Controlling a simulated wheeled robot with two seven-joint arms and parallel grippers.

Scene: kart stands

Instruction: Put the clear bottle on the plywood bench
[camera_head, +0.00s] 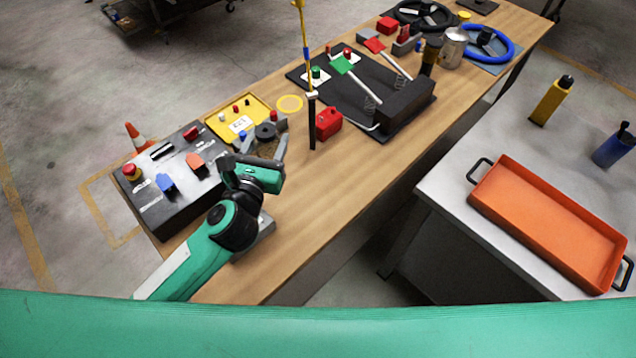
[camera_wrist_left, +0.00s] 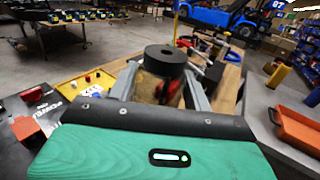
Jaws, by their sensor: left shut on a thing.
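My left gripper (camera_head: 265,148) is shut on the clear bottle (camera_head: 268,146), which has a wide black cap. The bottle looks upright between the two fingers, and wood colour shows through its body. It also shows in the left wrist view (camera_wrist_left: 158,90), with a grey finger on each side. The plywood bench (camera_head: 370,165) runs from the lower left to the top right, and the bottle is over its left part. I cannot tell whether the bottle's base touches the wood. My right gripper is not in view.
A black control box (camera_head: 165,205) and a yellow tray (camera_head: 238,118) are left of the gripper. A red block (camera_head: 328,122) and a thin post (camera_head: 312,120) stand right of it. A pedal set (camera_head: 400,105) lies beyond. Bare wood is free along the front edge. An orange tray (camera_head: 540,225) is on a grey table.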

